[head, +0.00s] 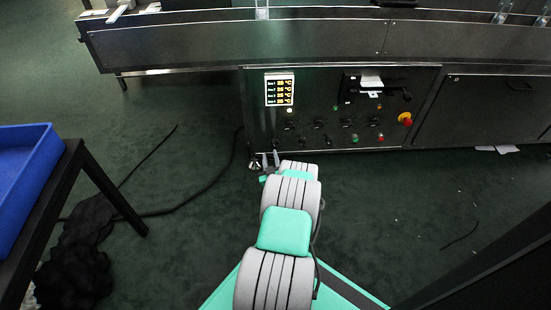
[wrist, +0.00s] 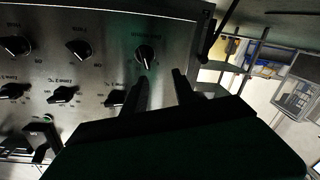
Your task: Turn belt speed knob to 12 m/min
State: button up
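The control panel (head: 335,105) is on the dryer's front in the head view. In the wrist view it appears upside down, with several black knobs. One black knob (wrist: 146,55) near the panel edge has a scale around it and a label too small to read surely; it may be the belt speed knob. My gripper (wrist: 162,82) is open, its two dark fingers apart with nothing between them. The knob lies just beyond the fingertips, apart from them. In the head view my gripper (head: 270,158) is low at the panel's left end, partly hidden by my arm.
A display (head: 280,90) with yellow digits and a red emergency button (head: 406,119) are on the panel. Green buttons (head: 355,138) sit along its lower part. A blue crate (head: 25,170) stands on a dark table at left. A cable (head: 200,195) lies on the floor.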

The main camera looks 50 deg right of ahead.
aim_at(275, 147)
jog(key=shift+m+g+h, duration=0.4)
jog(key=shift+g+h, duration=0.1)
jog(key=shift+h, duration=0.1)
jog(key=d+b, duration=0.1)
jog(key=d, duration=0.1)
jog(key=w+d+f+b, duration=0.1)
jog(key=d+b, duration=0.1)
jog(key=w+d+f+b, duration=0.1)
jog(key=d, duration=0.1)
jog(key=shift+w+d+r, duration=0.1)
jog(key=shift+w+d, duration=0.05)
jog(key=shift+d, duration=0.1)
grip_shut()
